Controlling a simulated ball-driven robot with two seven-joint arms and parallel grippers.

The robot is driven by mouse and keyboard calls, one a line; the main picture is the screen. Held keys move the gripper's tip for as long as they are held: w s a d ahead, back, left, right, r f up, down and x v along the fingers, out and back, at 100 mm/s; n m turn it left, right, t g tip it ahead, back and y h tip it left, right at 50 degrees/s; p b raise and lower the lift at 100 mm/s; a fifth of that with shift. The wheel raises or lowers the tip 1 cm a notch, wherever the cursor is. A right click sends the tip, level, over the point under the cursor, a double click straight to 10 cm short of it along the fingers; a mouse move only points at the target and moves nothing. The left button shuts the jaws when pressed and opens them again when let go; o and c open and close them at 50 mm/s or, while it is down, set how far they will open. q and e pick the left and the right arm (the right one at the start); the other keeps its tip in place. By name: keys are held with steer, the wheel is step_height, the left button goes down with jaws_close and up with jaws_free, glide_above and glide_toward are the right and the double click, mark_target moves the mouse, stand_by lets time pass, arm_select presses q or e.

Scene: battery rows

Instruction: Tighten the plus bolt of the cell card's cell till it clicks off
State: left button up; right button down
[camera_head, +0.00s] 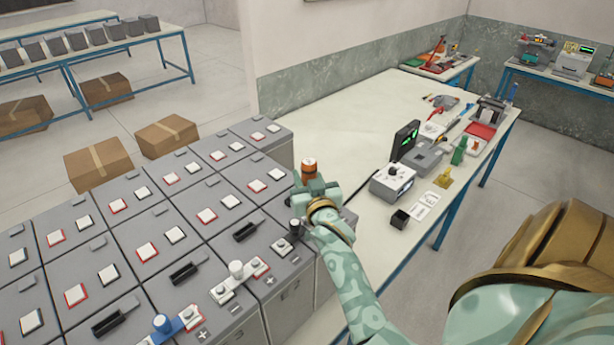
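My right gripper (316,192) is above the near right end of the battery rows. It appears closed around an upright tool with an orange and black top (309,168); the fingers hide most of the tool. A dark knob (296,226) stands just left of the gripper, near a grey terminal (282,246) on a cell; I cannot tell whether it belongs to the tool. A small white card (429,198) with dark marks lies on the bench, too small to read. My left gripper is not in view.
Grey battery cells (196,190) in rows fill the left, several with white terminal caps.

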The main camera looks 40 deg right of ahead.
mark_target(306, 165)
steer(key=shift+f+p, duration=0.25)
steer(key=shift+p, duration=0.45)
stand_by(1.5)
steer(key=shift+s+a+f, duration=0.1)
steer(key=shift+a+f, duration=0.05)
steer(key=shift+f, duration=0.15)
stand_by(1.5)
steer(key=shift+r+p, duration=0.15)
steer(key=shift+p, duration=0.2)
step_height(306, 165, up, 2)
steer(key=shift+r+p, duration=0.2)
steer(key=shift+p, duration=1)
steer(key=shift+r, duration=1.3)
